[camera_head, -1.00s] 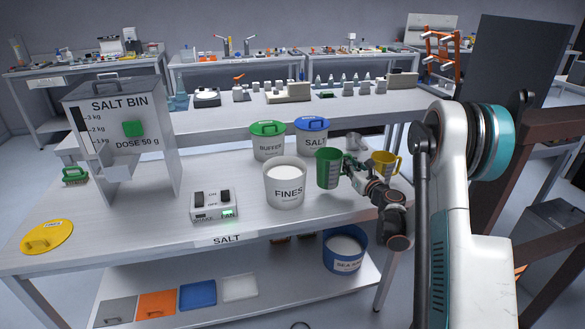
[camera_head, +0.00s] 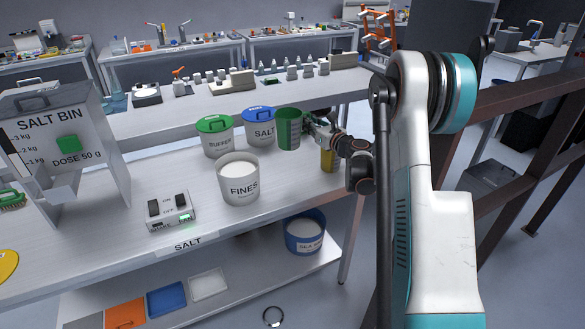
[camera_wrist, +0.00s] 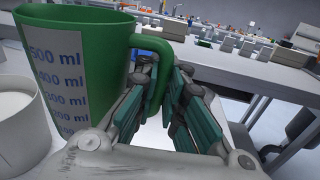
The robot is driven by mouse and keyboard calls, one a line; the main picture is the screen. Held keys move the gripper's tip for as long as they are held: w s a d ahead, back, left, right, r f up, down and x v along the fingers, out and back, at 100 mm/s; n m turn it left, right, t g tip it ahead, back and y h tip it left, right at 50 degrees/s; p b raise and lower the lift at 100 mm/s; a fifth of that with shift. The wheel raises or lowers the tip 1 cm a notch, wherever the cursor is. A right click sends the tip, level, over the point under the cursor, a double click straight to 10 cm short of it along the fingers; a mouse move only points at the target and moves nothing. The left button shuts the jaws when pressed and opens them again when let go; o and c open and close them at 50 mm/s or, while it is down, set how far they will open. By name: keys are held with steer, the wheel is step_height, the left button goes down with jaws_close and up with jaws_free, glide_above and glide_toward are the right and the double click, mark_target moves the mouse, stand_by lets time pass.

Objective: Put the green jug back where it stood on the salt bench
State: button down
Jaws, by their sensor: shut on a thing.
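The green jug (camera_head: 288,130) is above the right part of the salt bench (camera_head: 140,211), close to the blue-lidded SALT tub (camera_head: 259,127). In the wrist view the jug (camera_wrist: 85,60) looks upright and shows its millilitre scale. My gripper (camera_head: 312,124) is to the right of the jug. In the wrist view my gripper (camera_wrist: 155,95) is shut on the jug's green handle. I cannot tell whether the jug's base touches the bench, as its lower part is near the tubs.
The white FINES tub (camera_head: 240,188) stands in front and the green-lidded BUFFER tub (camera_head: 215,137) to the left. A yellow jug (camera_head: 328,160) stands partly hidden behind my arm. A switch box (camera_head: 170,211) is front left. Bare bench lies between FINES and the yellow jug.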

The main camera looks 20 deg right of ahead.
step_height(320, 180, up, 4)
steer(key=d+p, duration=0.1)
steer(key=d, duration=0.1)
steer(key=f+b, duration=0.3)
steer(key=f, duration=0.6)
steer(key=f+b, duration=0.4)
steer(key=f, duration=0.6)
steer(key=shift+w+a+f, duration=0.2)
steer(key=shift+f, duration=0.05)
steer(key=shift+r, duration=0.1)
steer(key=c, duration=1.7)
jaws_free()
steer(key=s+p, duration=0.1)
steer(key=s, duration=0.2)
steer(key=s+d+p, duration=0.1)
steer(key=s, duration=0.2)
steer(key=shift+d+r, duration=0.1)
steer(key=shift+s+d, duration=0.1)
steer(key=shift+s, duration=0.6)
